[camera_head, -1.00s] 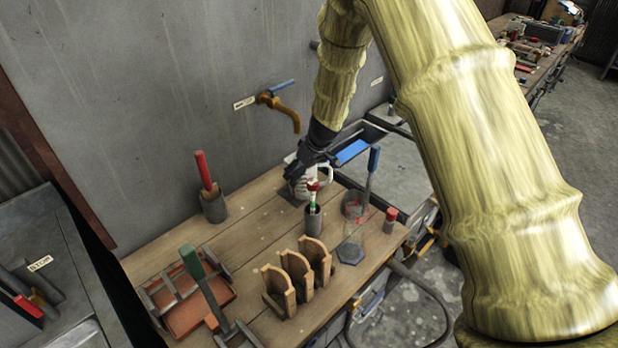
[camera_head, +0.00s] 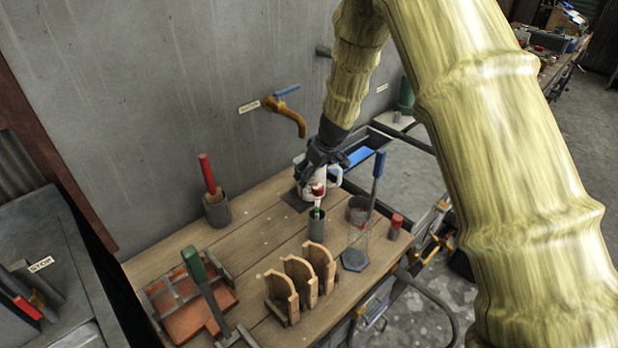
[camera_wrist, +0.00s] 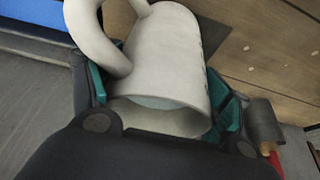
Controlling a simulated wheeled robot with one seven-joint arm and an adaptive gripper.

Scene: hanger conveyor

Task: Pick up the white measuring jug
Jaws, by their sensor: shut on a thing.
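The white measuring jug (camera_head: 333,176) is at the back of the wooden workbench, by the dark square mat (camera_head: 295,201). Its handle is on the right in the head view. In the wrist view the jug (camera_wrist: 165,65) fills the middle, its open mouth facing the camera and its handle at the upper left. My gripper (camera_head: 318,165) is around the jug, with teal pads (camera_wrist: 228,115) on both sides of its body. The gripper is shut on it. My gripper hides part of the jug in the head view, and I cannot tell whether its base touches the mat.
A small grey holder (camera_head: 317,226) with a red-and-white item stands just in front of the jug. A clear container and blue-handled tool (camera_head: 377,175) stand to its right. A red-handled tool (camera_head: 207,174) stands left. The orange tap (camera_head: 287,115) juts from the wall above.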

